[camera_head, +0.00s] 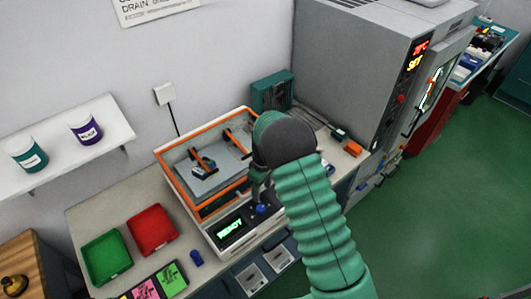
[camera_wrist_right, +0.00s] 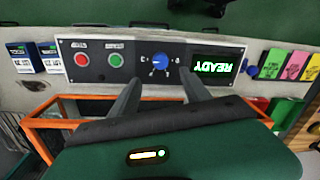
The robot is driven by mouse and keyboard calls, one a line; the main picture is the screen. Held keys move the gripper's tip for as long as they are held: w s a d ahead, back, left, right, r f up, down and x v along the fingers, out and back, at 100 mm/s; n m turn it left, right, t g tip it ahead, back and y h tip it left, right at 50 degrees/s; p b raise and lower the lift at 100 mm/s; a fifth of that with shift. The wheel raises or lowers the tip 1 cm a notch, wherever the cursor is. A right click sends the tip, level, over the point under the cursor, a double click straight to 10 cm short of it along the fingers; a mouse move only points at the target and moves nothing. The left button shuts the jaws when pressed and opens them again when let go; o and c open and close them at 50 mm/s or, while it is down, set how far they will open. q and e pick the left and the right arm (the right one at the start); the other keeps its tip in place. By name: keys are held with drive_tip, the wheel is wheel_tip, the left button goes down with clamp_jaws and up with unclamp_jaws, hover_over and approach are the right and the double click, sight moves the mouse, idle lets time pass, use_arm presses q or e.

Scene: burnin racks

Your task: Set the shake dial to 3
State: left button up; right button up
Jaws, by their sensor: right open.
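The blue shake dial (camera_wrist_right: 160,62) sits on the dark front panel (camera_wrist_right: 105,60) of the shaker, between a green button (camera_wrist_right: 116,60) and a lit display (camera_wrist_right: 212,66) that reads READY. The dial also shows in the head view (camera_head: 261,209), just below my right gripper (camera_head: 260,188). In the right wrist view my right gripper (camera_wrist_right: 161,80) is open and empty. Its two fingers point at the panel, one to each side of the dial and apart from it. The dial's setting is too small to read. My left gripper is not in view.
The shaker's orange-edged frame (camera_head: 172,187) stands behind the panel. A red bin (camera_head: 152,230) and a green bin (camera_head: 106,257) are left of the shaker on the bench. A large grey cabinet (camera_head: 350,55) stands at the back right. The green floor on the right is clear.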

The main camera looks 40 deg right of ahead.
wheel_tip(320, 180, up, 22)
drive_tip(key=s+n+p, duration=0.2)
drive_tip(key=n+p, duration=0.7)
drive_tip(key=n, duration=0.4)
drive_tip(key=shift+f+p, duration=0.25)
drive_tip(key=shift+p, duration=0.1)
drive_tip(key=shift+d, duration=0.1)
